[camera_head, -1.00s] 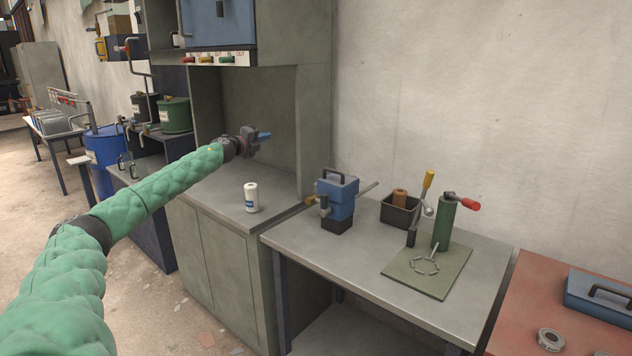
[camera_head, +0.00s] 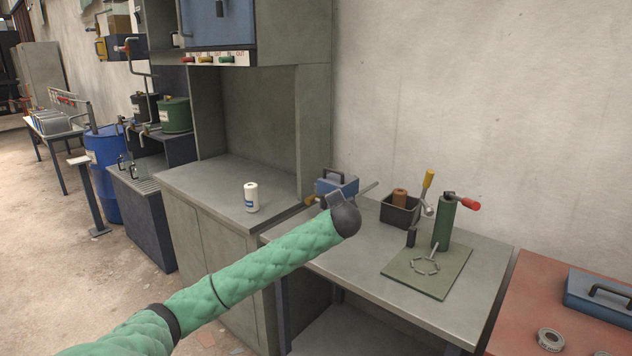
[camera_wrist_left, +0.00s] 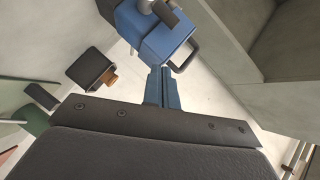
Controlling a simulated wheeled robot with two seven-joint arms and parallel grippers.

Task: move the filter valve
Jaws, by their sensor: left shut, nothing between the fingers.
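My left gripper (camera_wrist_left: 164,76) shows in the left wrist view as two blue fingers closed together, with nothing between them. In the head view the dark wrist end of my left arm hides its fingers. It points toward the blue block device (camera_head: 337,185) on the grey bench; the wrist view shows this device (camera_wrist_left: 163,38) with its black handle just beyond the fingertips, and I cannot tell whether they touch. Red, yellow and green valve handles (camera_head: 206,59) sit under the blue cabinet at upper left. I cannot tell which part is the filter valve. My right gripper is out of view.
A black bin with an orange cylinder (camera_head: 399,197) stands right of the device. A green cylinder with a red-tipped handle (camera_head: 443,223) stands on a green plate. A white canister (camera_head: 251,197) is on the left counter. The bench's front area (camera_head: 365,270) is clear.

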